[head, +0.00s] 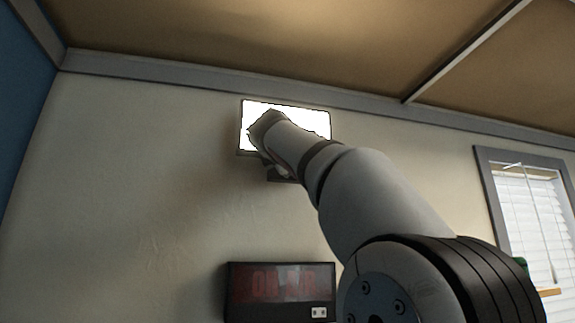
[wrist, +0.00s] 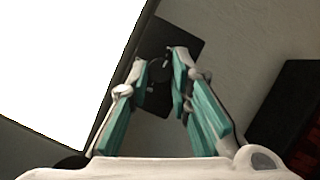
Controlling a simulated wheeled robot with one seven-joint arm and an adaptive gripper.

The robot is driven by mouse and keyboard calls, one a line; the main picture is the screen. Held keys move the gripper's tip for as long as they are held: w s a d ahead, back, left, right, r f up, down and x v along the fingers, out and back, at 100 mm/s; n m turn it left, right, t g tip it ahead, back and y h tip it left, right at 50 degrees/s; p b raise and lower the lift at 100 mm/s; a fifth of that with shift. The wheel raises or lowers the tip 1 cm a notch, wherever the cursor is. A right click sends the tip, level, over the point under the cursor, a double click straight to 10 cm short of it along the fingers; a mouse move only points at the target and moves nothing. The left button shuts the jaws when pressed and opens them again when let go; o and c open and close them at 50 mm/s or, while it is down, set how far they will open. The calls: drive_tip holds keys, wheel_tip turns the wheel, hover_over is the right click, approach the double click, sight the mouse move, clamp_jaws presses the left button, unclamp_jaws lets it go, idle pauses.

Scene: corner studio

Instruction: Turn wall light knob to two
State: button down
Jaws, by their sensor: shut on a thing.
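The wall light (head: 310,120) is a glowing white panel in a dark frame, high on the wall. It also fills the left of the wrist view (wrist: 60,60). Below its edge is a dark plate (wrist: 184,40) with a round black knob (wrist: 157,70). My gripper (wrist: 160,68) has teal-lined fingers reaching to the plate, and its tips are closed on the knob's two sides. In the head view my arm covers part of the light and hides the knob. The knob's setting marks cannot be read.
A black box with a dim red display (head: 280,280) is on the wall below the light. A window with white blinds (head: 530,215) is at the right. The ceiling (head: 290,40) is close above the light. The wall to the left is bare.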

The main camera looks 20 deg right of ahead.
drive_tip(key=shift+m, duration=0.4)
drive_tip(key=c, duration=1.4)
unclamp_jaws()
drive_tip(key=shift+c, duration=0.2)
drive_tip(key=v, duration=1.2)
drive_tip(key=shift+r, duration=0.15)
